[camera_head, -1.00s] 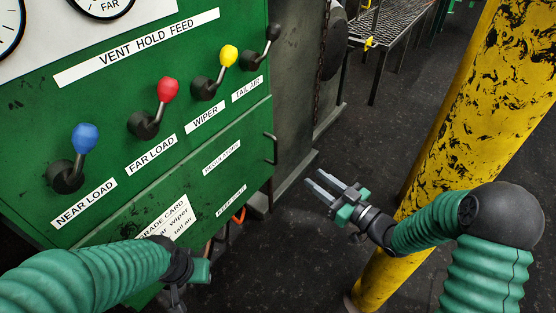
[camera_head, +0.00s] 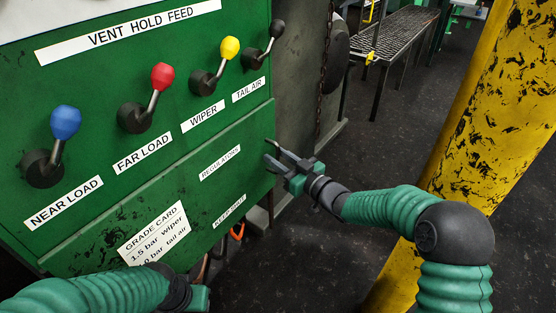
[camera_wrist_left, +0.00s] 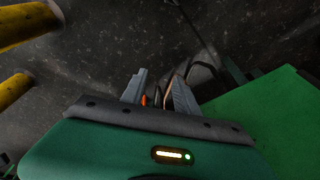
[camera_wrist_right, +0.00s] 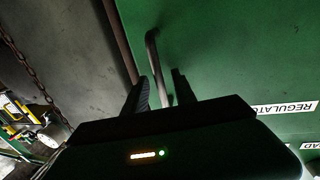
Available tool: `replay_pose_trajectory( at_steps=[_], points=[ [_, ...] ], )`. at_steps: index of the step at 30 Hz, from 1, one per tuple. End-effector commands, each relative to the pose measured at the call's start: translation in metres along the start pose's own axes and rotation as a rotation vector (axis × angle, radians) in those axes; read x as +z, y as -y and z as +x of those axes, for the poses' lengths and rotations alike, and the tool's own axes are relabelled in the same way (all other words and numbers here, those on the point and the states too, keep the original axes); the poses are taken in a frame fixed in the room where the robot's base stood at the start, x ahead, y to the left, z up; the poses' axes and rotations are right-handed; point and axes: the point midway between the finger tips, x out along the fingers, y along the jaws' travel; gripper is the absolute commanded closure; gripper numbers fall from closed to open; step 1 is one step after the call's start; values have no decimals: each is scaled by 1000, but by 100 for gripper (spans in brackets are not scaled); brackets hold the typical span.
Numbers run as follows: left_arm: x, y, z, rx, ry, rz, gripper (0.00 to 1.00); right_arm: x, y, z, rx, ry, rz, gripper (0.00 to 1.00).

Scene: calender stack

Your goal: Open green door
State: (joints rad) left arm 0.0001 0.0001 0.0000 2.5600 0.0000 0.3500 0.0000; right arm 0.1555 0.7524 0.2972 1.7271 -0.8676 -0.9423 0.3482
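The green door (camera_head: 252,132) is the lower panel of the green machine, with a grade card and a REGULATORS label on it. It looks shut. Its bar handle (camera_wrist_right: 153,50) is at the door's right edge and shows in the right wrist view; in the head view my gripper mostly hides it. My right gripper (camera_head: 272,152) is at that edge, its fingers apart with the handle between them in the right wrist view (camera_wrist_right: 157,85). My left gripper (camera_wrist_left: 157,84) is open and empty low in front of the machine; its fingertips are hidden in the head view.
Levers with blue (camera_head: 66,121), red (camera_head: 162,76), yellow (camera_head: 230,47) and black knobs stick out above the door. A yellow pillar (camera_head: 490,120) stands at the right. A metal rack (camera_head: 400,35) is behind. Dark floor is free between machine and pillar.

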Motion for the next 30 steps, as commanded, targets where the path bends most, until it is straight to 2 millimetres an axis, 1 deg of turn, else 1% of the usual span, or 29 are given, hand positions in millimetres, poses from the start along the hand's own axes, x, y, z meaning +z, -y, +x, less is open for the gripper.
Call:
replay_pose_trajectory(
  at_steps=[2, 9, 30],
  points=[
    [0, 0, 0, 0, 0, 0, 64, 0, 0, 0, 0, 0, 0, 68],
    [0, 0, 0, 0, 0, 0, 64, 0, 0, 0, -1, 0, -1, 99],
    [0, 0, 0, 0, 0, 0, 64, 0, 0, 0, 0, 0, -1, 100]
  ],
)
